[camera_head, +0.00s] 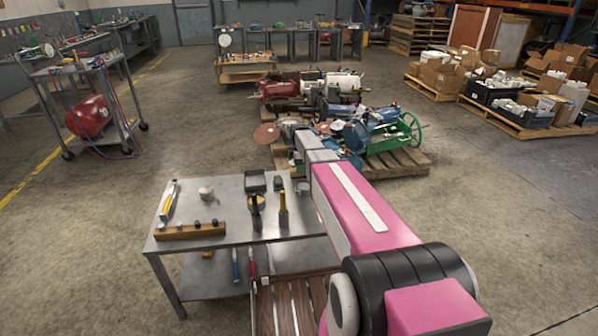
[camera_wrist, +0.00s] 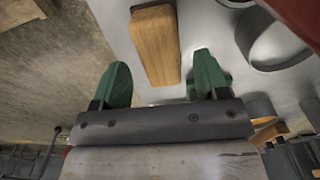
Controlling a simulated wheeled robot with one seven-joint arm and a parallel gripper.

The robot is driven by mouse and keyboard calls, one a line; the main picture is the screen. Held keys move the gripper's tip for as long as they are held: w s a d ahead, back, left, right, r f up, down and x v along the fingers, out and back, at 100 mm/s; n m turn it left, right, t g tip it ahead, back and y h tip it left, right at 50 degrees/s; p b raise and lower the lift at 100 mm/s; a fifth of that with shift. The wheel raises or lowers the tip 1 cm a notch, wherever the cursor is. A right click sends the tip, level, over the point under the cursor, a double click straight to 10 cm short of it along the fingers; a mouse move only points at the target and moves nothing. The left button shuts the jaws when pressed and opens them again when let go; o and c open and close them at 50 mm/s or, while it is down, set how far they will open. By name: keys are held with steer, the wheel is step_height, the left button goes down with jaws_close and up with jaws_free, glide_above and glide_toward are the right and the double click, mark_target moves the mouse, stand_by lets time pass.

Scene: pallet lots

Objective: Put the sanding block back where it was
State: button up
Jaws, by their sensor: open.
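A light wooden block with a dark edge, which looks like the sanding block (camera_wrist: 157,45), lies on a grey metal surface in the wrist view. My gripper (camera_wrist: 162,76) has two green fingers spread apart, one on each side of the block's near end. Gaps show between the block and both fingers, and nothing is held. In the head view my pink arm reaches over the right side of the metal table (camera_head: 225,212). I cannot make out my gripper or the block clearly there.
A grey ring-shaped thing (camera_wrist: 280,42) is right of the block. On the table are a wooden rack (camera_head: 190,231), a yellow-handled tool (camera_head: 168,200), a pale round item (camera_head: 206,193), a dark green box (camera_head: 255,181) and upright tools (camera_head: 283,210). A loaded pallet (camera_head: 395,163) stands behind.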

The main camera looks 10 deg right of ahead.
step_height(320, 180, up, 9)
steer(key=s+f+m, duration=0.2)
steer(key=s, duration=0.4)
steer(key=s+f+m, duration=0.1)
steer(key=s+m, duration=0.2)
steer(key=s, duration=0.3)
steer(key=s+f+m, duration=0.2)
steer(key=s+m, duration=0.1)
steer(key=s, duration=0.3)
steer(key=shift+f, duration=0.3)
steer(key=s+m, duration=0.3)
steer(key=s, duration=0.2)
steer(key=s+f+m, duration=0.1)
steer(key=s+m, duration=0.2)
steer(key=s, duration=0.2)
steer(key=s+f+m, duration=0.1)
steer(key=s+m, duration=0.2)
steer(key=s, duration=0.2)
steer(key=shift+s+f, duration=0.2)
steer(key=shift+s+f+m, duration=0.1)
steer(key=shift+s+m, duration=0.35)
steer(key=shift+m, duration=0.05)
